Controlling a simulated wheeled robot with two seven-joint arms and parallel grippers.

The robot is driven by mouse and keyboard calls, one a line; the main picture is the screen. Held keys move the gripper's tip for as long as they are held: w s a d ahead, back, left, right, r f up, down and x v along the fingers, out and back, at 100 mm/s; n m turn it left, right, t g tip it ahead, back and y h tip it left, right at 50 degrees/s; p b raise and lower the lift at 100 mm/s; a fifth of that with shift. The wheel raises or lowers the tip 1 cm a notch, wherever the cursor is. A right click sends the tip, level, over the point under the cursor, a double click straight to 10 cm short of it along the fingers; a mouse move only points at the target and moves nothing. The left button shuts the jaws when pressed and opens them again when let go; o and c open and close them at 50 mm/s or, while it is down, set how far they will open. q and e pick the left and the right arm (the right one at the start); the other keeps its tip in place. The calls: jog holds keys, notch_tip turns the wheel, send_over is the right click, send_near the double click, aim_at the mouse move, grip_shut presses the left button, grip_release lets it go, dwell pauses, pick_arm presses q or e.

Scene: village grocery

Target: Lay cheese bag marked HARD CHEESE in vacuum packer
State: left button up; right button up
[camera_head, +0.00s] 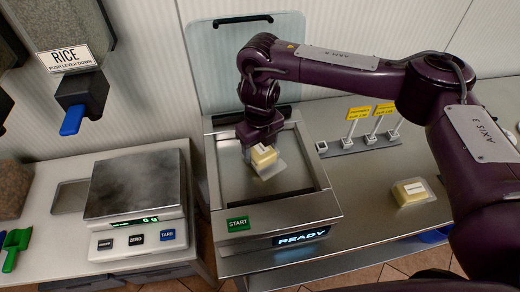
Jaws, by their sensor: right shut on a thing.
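The vacuum packer (222,188) stands in the middle with its clear lid (235,60) raised. Its display reads READY, and a green START button (238,224) is at its front left. My right gripper (253,152) is inside the packer's open chamber, shut on a clear bag with a yellow cheese block (264,157). The bag hangs tilted, and I cannot tell whether it touches the chamber floor. Its label is too small to read. Another bagged cheese (411,191) with a white label lies on the counter at the right. My left gripper is not in view.
A scale (135,185) reading 0 g stands left of the packer. A rice dispenser with a blue lever (72,120) hangs at upper left. Yellow signs on small stands (360,113) are behind right. The counter (365,215) between packer and second cheese is clear.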

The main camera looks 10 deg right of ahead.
aim_at(260, 147)
jog(key=shift+w+f, duration=0.1)
jog(key=shift+f, duration=0.6)
jog(key=shift+f, duration=0.2)
jog(key=o, duration=1.1)
jog(key=shift+r, duration=0.45)
notch_tip(260, 147, up, 12)
jog(key=shift+f+b, duration=0.25)
jog(key=shift+b, duration=0.35)
